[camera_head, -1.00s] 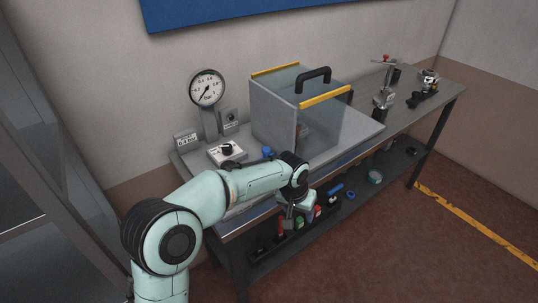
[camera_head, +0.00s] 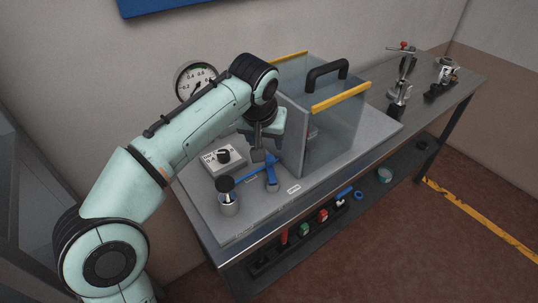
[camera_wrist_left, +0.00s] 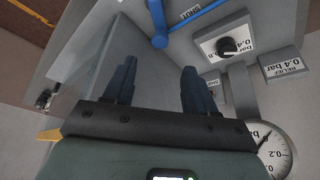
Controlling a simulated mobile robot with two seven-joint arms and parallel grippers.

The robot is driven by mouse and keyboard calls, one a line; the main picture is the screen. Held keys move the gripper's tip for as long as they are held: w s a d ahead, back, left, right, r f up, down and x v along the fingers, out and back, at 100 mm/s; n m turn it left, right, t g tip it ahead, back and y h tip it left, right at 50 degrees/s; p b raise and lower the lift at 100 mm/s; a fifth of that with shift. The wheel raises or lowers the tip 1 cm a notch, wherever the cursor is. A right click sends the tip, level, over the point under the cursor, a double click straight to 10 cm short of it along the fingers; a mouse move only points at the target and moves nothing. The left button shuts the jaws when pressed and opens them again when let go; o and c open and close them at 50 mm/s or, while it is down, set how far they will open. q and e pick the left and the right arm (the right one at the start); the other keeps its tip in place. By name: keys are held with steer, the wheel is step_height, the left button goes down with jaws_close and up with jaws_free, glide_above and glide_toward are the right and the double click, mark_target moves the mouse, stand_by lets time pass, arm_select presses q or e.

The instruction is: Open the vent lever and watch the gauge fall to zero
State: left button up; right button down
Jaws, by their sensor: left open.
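The blue vent lever (camera_head: 271,177) is on the grey panel in front of the clear chamber. In the left wrist view the blue lever (camera_wrist_left: 159,38) is at the top, beside a label reading SHUT. My left gripper (camera_head: 262,152) hangs above and behind the lever, open and empty; its dark fingers (camera_wrist_left: 156,80) are apart from the lever. The round gauge (camera_head: 191,74) is partly hidden behind my left arm, and the left wrist view cuts it off (camera_wrist_left: 277,155). I cannot read its needle surely. My right gripper is not in view.
A white box with a black knob (camera_head: 223,156) and a metal cylinder with a black top (camera_head: 229,205) stand left of the lever. The clear chamber (camera_head: 335,130) with a black handle is close on the right. Clamps (camera_head: 400,88) stand farther right.

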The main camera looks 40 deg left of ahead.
mark_target(269, 157)
arm_select(q)
steer(key=b+x, duration=0.2)
steer(key=x, duration=0.8)
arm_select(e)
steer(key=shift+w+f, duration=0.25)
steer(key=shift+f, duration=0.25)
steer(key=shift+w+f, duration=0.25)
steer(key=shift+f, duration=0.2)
arm_select(q)
steer(key=shift+c, duration=0.3)
steer(key=c, duration=1)
